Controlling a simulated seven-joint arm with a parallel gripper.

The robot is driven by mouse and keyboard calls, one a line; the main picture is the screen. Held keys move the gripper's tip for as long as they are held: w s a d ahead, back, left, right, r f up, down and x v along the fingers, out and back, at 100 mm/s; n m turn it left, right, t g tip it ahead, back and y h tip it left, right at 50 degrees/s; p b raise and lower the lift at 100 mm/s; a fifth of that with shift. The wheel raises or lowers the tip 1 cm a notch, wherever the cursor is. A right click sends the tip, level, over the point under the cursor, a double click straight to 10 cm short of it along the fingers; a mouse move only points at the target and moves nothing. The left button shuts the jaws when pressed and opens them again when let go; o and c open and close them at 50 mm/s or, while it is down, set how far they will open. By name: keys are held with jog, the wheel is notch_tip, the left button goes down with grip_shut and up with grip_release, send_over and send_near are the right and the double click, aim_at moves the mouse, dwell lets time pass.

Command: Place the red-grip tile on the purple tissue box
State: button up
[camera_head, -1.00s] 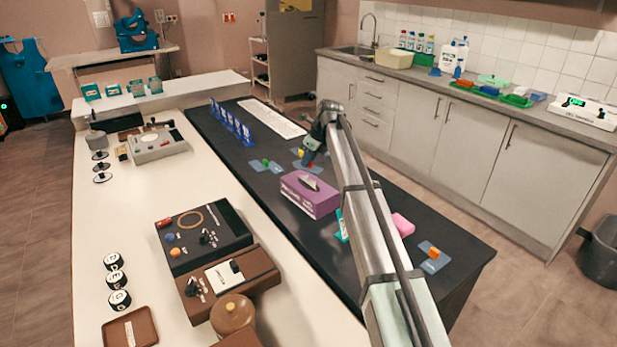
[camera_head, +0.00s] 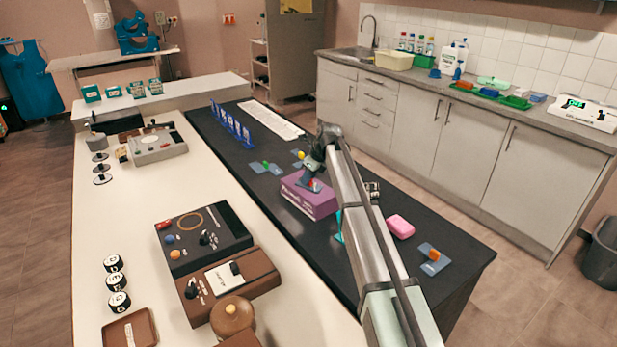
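The purple tissue box (camera_head: 318,205) stands on the dark bench top, left of my arm. My gripper (camera_head: 312,181) is over the top of the box. The red-grip tile (camera_head: 314,186) shows as a small red and blue patch at my fingertips, just over or touching the box top; I cannot tell which. My gripper appears shut on its red grip, though the fingers are small and partly hidden by the arm. The tissue on top of the box is mostly hidden.
A green-grip tile (camera_head: 266,167) and a yellow-grip tile (camera_head: 300,156) lie behind the box. Blue upright holders (camera_head: 232,127) stand at the back left. A pink block (camera_head: 400,227) and an orange-grip tile (camera_head: 434,255) lie to the right. The dark bench left of the box is clear.

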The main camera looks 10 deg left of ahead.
jog(key=o, duration=0.4)
jog(key=v, duration=1.2)
jog(key=shift+s+d+r, duration=0.1)
